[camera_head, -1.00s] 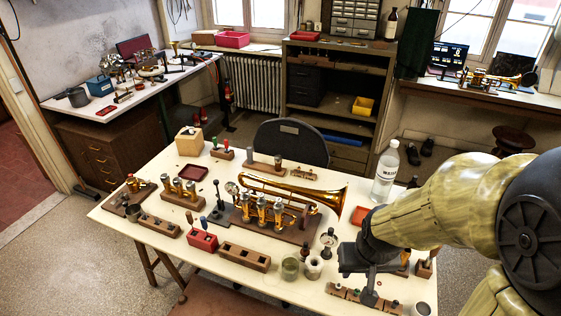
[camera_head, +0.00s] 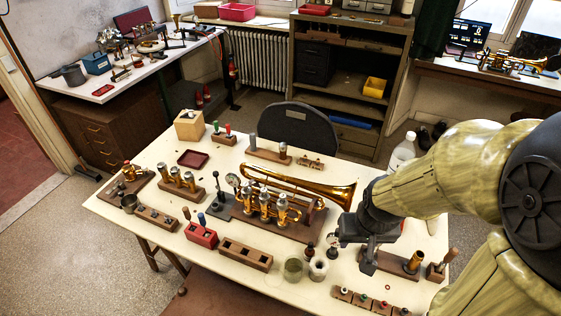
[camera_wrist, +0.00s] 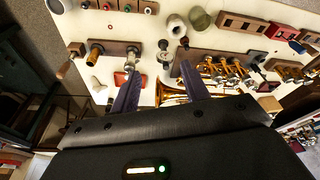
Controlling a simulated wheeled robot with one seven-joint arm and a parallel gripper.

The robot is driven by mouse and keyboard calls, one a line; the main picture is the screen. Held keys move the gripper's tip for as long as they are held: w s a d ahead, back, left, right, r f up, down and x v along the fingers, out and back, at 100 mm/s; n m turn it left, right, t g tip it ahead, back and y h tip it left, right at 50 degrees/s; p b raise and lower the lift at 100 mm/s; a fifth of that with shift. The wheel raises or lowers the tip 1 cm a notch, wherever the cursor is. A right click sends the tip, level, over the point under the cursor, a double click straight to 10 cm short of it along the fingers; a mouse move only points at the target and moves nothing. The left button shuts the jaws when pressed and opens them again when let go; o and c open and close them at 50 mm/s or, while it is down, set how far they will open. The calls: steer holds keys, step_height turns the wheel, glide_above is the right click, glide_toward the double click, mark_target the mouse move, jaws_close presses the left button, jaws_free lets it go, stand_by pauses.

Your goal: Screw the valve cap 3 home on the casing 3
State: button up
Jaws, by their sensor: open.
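The brass horn (camera_head: 318,186) lies on a dark wooden board at the table's middle. Its upright valve casings (camera_head: 265,203) stand in a row with silvery tops; I cannot tell which is casing 3. In the wrist view, the casings (camera_wrist: 222,70) are right of my fingers. My gripper (camera_head: 368,262) is open over the table's right part, right of the horn's bell and apart from it. I cannot identify valve cap 3 for certain; the casing tops are too small to read.
A low rack with small coloured tops (camera_head: 371,302) lies at the front right edge. A wooden stand with a brass cylinder (camera_head: 413,263) is right of my gripper. Glass and white jars (camera_head: 318,268) and an empty-holed wooden block (camera_head: 246,254) line the front.

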steer(key=shift+o, duration=1)
steer(key=shift+w, duration=0.15)
steer(key=n+g, duration=0.2)
steer(key=n, duration=0.9)
glide_above(282, 195)
step_height(282, 195, down, 2)
steer(key=f, duration=0.1)
steer(key=shift+s+a+r, duration=0.1)
steer(key=shift+s+r, duration=0.15)
steer(key=shift+s, duration=0.05)
steer(key=f+p, duration=0.1)
steer(key=f, duration=0.4)
steer(key=f+p, duration=0.2)
steer(key=f, duration=0.4)
steer(key=f+p, duration=0.1)
steer(key=f, duration=0.5)
steer(key=shift+w+d+f+p, duration=0.2)
steer(key=shift+w+p, duration=0.05)
steer(key=shift+p, duration=0.1)
steer(key=c, duration=1)
